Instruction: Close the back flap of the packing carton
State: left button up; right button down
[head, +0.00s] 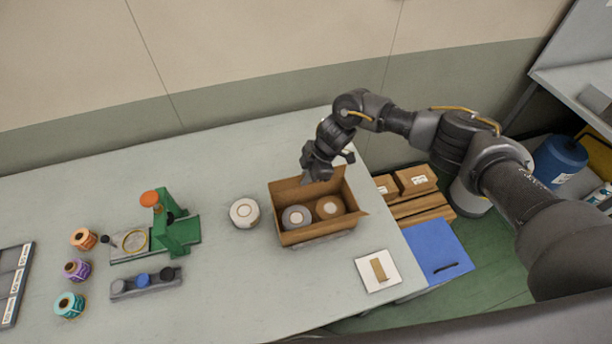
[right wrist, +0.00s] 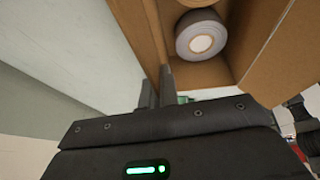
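The brown packing carton (head: 318,234) stands open at the top near the table's right end. My left gripper is out of view.
A white roll (head: 244,212) stands left of the carton. A white pad with a small brown piece (head: 377,271) lies at front right. A green fixture (head: 176,232) and several colored rolls are further left. The table in front of the carton is clear.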

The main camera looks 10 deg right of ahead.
jog(key=shift+s+d+t+p, duration=0.1)
jog(key=shift+s+t+p, duration=0.4)
jog(key=shift+t, duration=0.3)
jog(key=shift+s+f+n+t+y, duration=0.15)
jog(key=shift+f+n+t+y, duration=0.15)
jog(key=shift+t, duration=0.3)
jog(key=shift+s+d+f+t+y+b, duration=0.1)
jog(key=shift+s+f+t+y+b, duration=0.2)
jog(key=shift+t+b, duration=0.8)
jog(key=shift+s+r+n+t+b, duration=0.2)
jog(key=shift+n+t+b, duration=0.3)
jog(key=shift+b, duration=0.85)
jog(key=c, duration=1.6)
grip_release()
jog(key=shift+c, duration=0.2)
jog(key=shift+d, duration=0.1)
jog(key=v, duration=1)
jog(key=shift+s+d, duration=0.25)
jog(key=shift+d, duration=0.05)
jog(key=shift+r, duration=0.1)
